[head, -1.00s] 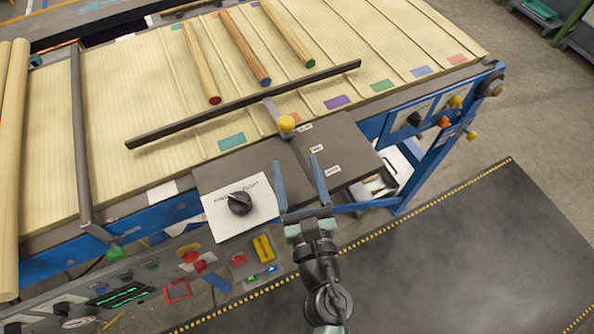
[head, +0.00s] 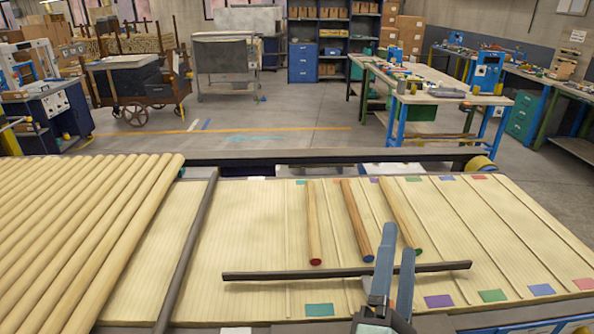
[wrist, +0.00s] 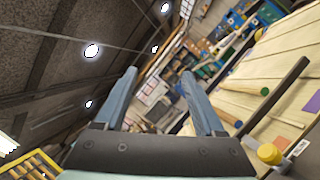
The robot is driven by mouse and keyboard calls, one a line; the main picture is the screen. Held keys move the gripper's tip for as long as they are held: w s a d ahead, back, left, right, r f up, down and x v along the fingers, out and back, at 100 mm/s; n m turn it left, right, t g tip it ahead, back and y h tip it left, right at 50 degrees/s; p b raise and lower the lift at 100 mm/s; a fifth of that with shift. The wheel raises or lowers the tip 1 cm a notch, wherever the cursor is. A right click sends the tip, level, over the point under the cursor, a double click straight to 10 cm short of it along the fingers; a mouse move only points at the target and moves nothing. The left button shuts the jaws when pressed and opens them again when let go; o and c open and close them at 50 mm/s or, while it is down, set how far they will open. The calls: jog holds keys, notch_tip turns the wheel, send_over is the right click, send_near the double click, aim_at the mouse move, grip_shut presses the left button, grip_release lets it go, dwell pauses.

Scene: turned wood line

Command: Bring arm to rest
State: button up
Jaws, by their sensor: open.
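My gripper (head: 393,283) rises at the lower middle of the head view, its two blue-grey fingers apart with nothing between them. It appears in front of the dark bar and the slatted wooden bed. In the wrist view my gripper (wrist: 160,100) is also open and empty, with the ceiling and far room behind it. My arm below the gripper is mostly out of frame.
Three turned rods, red-ended (head: 314,225), blue-ended (head: 356,222) and green-ended (head: 401,218), lie behind a dark bar (head: 300,275). Many pale rods (head: 80,230) fill the left. A yellow knob (wrist: 269,154) shows near the bar. A workbench (head: 430,92) stands beyond open floor.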

notch_tip(320, 180, up, 14)
jog(key=a+m+t+h, duration=0.1)
jog(key=a+m+t, duration=0.15)
jog(key=m, duration=0.65)
jog(key=s+a+r+m+t+y, duration=0.2)
jog(key=s+a+r+m+y, duration=0.2)
jog(key=r, duration=0.5)
jog(key=s+a+r+m+t+y, duration=0.2)
jog(key=s+a+r+m+y, duration=0.2)
jog(key=a+r+m, duration=0.3)
notch_tip(320, 180, up, 3)
jog(key=shift+s+a+r, duration=0.15)
jog(key=shift+s, duration=0.2)
